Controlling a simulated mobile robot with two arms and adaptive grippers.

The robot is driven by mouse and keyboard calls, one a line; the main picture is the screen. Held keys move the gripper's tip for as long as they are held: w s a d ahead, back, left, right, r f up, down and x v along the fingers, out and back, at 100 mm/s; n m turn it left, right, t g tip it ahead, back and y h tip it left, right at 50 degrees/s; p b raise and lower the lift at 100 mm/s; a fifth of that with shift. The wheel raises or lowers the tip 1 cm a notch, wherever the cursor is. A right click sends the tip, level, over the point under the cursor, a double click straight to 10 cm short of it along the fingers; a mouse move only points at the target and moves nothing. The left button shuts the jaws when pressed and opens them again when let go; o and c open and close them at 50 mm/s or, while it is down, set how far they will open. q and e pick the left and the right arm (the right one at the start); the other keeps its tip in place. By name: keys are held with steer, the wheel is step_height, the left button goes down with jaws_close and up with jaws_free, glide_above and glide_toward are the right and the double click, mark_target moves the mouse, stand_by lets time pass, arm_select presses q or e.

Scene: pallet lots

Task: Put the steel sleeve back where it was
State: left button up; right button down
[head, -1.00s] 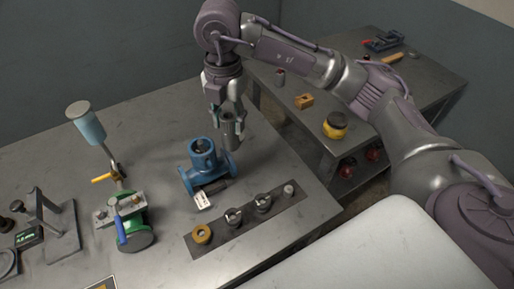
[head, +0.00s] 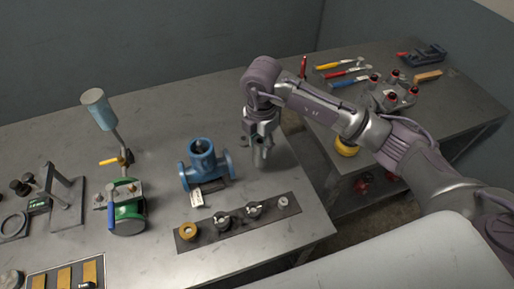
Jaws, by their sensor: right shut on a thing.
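My right gripper (head: 260,142) points down at the right of the blue valve body and is shut on the steel sleeve (head: 260,158), a grey cylinder. The sleeve is roughly upright, partly hidden by the fingers. I cannot tell whether its lower end touches the bench. The blue flanged valve body (head: 204,164) stands left of the sleeve, apart from it, with a white tag (head: 196,197) in front. A dark strip (head: 240,222) in front carries a brass ring (head: 188,231), two dark metal parts and a small steel cylinder (head: 283,203). My left gripper is not in view.
A tray (head: 67,272) with brass pieces lies front left. A second bench (head: 450,95) with tools is at the right. The grey bench (head: 165,115) behind the valve is clear.

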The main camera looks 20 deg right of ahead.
mark_target(257, 152)
steer(key=shift+w+a+f, duration=0.35)
steer(key=shift+w+f, duration=0.05)
steer(key=shift+w, duration=0.2)
step_height(257, 152, down, 3)
steer(key=shift+f+p, duration=0.1)
steer(key=shift+p, duration=0.75)
steer(key=shift+f, duration=0.35)
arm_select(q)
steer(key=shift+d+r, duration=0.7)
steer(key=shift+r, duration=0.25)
arm_select(e)
steer(key=shift+f, duration=0.1)
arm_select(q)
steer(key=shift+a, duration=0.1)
arm_select(e)
steer(key=shift+f, duration=0.15)
steer(key=c, duration=0.7)
jaws_free()
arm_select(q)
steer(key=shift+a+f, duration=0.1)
arm_select(e)
steer(key=shift+o, duration=0.2)
